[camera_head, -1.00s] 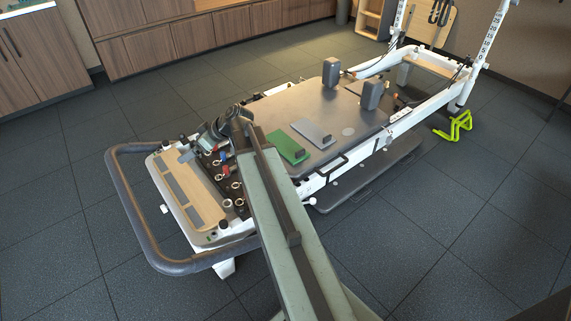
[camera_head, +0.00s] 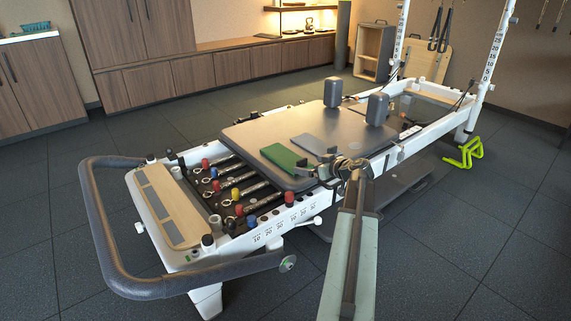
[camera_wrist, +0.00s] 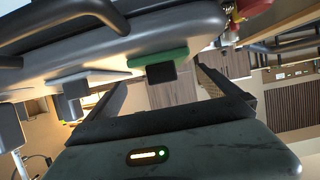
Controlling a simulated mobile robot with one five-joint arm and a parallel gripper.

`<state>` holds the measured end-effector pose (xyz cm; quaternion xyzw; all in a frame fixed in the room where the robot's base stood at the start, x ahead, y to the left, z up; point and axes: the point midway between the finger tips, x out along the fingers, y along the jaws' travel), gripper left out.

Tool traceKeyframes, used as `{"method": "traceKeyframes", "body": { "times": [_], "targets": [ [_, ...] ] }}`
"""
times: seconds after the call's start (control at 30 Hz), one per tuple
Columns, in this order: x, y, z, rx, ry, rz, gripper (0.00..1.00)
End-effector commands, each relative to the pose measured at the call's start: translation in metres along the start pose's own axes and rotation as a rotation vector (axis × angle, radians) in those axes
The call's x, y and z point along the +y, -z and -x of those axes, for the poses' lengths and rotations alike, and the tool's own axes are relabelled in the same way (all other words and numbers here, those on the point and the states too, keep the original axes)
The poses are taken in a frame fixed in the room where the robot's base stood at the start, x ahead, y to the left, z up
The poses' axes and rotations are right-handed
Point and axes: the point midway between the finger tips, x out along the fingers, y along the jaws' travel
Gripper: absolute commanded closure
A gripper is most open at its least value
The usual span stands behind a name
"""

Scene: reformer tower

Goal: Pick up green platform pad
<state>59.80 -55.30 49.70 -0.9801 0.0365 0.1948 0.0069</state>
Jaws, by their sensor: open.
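The green platform pad (camera_head: 284,157) lies flat on the grey carriage of the reformer, near its front-left part, with a small dark block at its right end. A grey pad (camera_head: 314,143) lies beside it to the right. In the wrist view the green pad (camera_wrist: 158,57) shows upside down at the top middle, with its dark block (camera_wrist: 161,72) facing me. My gripper (camera_head: 328,165) is near the carriage's front edge, just right of the green pad. In the wrist view my gripper (camera_wrist: 160,80) has its fingers spread wide, with nothing held between them.
The reformer carriage (camera_head: 250,135) carries two upright shoulder rests (camera_head: 333,92). Coloured spring knobs and a white frame (camera_head: 270,235) lie to the left and front. A curved foot bar (camera_head: 95,225) is at far left. A lime-green stand (camera_head: 468,152) is on the floor at right.

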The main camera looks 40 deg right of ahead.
Motion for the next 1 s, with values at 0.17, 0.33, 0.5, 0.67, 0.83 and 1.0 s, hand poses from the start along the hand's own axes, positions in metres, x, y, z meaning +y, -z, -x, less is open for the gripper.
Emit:
{"method": "traceKeyframes", "body": {
  "times": [0.17,0.33,0.5,0.67,0.83,1.0],
  "targets": [
    [0.000,-0.001,-0.011,0.000,0.000,0.000,0.00],
    [-0.001,-0.001,-0.034,0.000,0.003,0.000,0.00],
    [-0.002,-0.001,-0.061,0.000,0.003,0.001,0.00],
    [-0.002,0.002,-0.062,0.000,0.001,0.000,0.00],
    [-0.003,0.002,-0.062,0.000,0.001,0.000,0.31],
    [-0.003,0.002,-0.062,0.000,0.002,0.000,0.49]
  ]
}}
